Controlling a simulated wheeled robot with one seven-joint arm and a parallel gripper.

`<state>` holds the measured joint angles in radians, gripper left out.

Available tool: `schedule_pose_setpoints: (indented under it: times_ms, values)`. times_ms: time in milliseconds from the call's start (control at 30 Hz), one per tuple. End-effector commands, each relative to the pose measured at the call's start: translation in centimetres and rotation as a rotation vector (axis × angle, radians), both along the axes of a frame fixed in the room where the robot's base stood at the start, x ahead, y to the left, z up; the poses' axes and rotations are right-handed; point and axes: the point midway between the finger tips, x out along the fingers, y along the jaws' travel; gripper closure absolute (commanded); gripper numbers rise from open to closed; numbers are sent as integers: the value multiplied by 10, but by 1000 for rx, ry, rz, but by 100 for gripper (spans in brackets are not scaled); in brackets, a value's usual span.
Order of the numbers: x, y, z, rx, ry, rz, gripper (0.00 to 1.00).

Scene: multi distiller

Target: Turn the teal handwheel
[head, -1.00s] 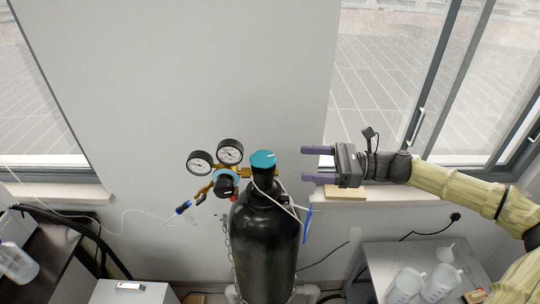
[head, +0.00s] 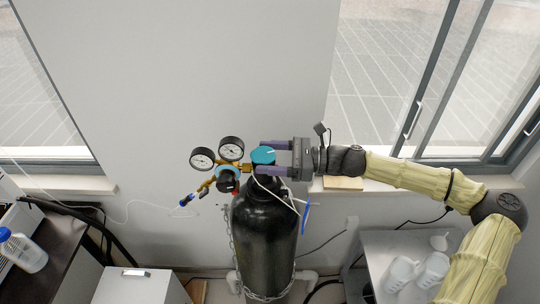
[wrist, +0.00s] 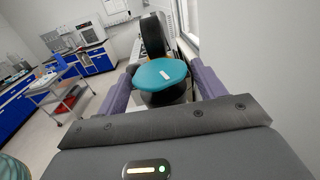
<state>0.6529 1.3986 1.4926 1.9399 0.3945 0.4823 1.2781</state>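The teal handwheel (head: 263,155) sits on top of a black gas cylinder (head: 264,235). It also shows in the wrist view (wrist: 160,74), with a small white mark on its top. My gripper (head: 268,157) comes in from the right, its two purple fingers apart. In the wrist view, my gripper (wrist: 158,88) has one finger on each side of the handwheel. The fingers appear spread around the wheel; I cannot tell whether they touch it.
Two pressure gauges (head: 216,154) on a brass regulator stand close left of the handwheel. A white tube and a blue tag (head: 306,217) hang at the cylinder's right. A side table (head: 385,245) with white jugs is at the lower right. The wall behind is bare.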

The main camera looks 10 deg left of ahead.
Motion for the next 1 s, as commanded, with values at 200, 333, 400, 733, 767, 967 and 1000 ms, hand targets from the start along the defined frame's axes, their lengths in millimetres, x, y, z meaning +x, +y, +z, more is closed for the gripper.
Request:
schedule_pose_setpoints:
  times_ms: [200, 333, 400, 733, 767, 967, 1000]
  values:
    - [0, 0, 0, 0, 0, -1, 64]
    - [0, 0, 0, 0, 0, -4, 64]
    - [0, -1, 0, 0, 0, -9, 64]
    - [-2, -1, -1, 0, 0, -90, 64]
    - [-2, -1, -1, 1, 1, -104, 64]
    - [-4, -1, -2, 2, 2, -204, 64]
    - [-4, -1, -2, 2, 1, -229, 64]
